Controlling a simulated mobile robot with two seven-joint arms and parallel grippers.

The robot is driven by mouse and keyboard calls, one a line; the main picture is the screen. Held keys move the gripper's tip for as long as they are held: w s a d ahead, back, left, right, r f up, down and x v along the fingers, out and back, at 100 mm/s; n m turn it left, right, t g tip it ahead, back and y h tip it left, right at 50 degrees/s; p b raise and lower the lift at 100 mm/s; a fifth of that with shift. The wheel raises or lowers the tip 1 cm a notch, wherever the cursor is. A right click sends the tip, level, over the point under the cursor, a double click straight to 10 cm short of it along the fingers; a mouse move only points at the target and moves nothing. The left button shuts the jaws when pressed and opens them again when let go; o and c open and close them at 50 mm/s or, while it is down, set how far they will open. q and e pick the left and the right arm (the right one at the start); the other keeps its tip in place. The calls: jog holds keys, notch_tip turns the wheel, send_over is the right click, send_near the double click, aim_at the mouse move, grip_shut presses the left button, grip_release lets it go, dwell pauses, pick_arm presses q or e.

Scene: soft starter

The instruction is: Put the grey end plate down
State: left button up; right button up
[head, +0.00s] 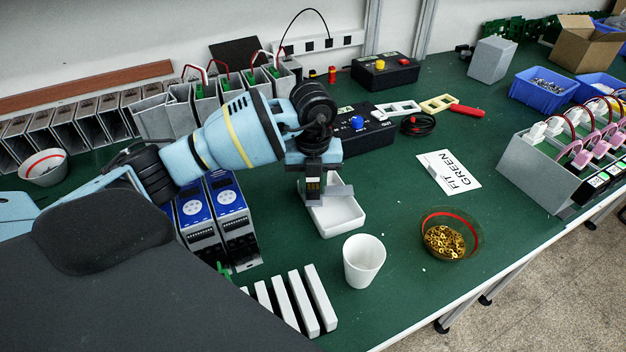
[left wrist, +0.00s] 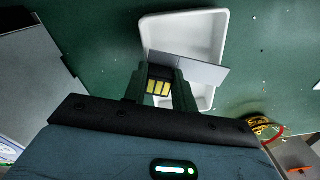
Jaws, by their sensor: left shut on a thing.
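My left gripper (head: 316,194) is shut on the grey end plate (head: 341,192), a small flat light-grey piece. The plate is over the white tray (head: 352,224), a shallow rectangular dish on the green bench. In the left wrist view the plate (left wrist: 203,71) lies tilted across the tray (left wrist: 208,28), with its right end past the tray's rim. The gripper (left wrist: 160,88) holds its left end. I cannot tell whether the plate touches the tray. The fingers hide part of the tray. My right gripper is not in view.
A white cup (head: 364,262) and a bowl of brass parts (head: 446,240) stand in front of the tray. Blue-topped modules (head: 230,215) stand left, a black box with a blue button (head: 365,132) behind. A white FIT GREEN card (head: 449,171) lies right, with clear green bench around it.

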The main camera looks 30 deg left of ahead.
pick_arm(q)
jog(key=shift+f, duration=0.15)
jog(key=o, duration=1)
notch_tip(320, 180, up, 13)
jog(key=shift+p, duration=0.45)
jog(key=shift+f, duration=0.1)
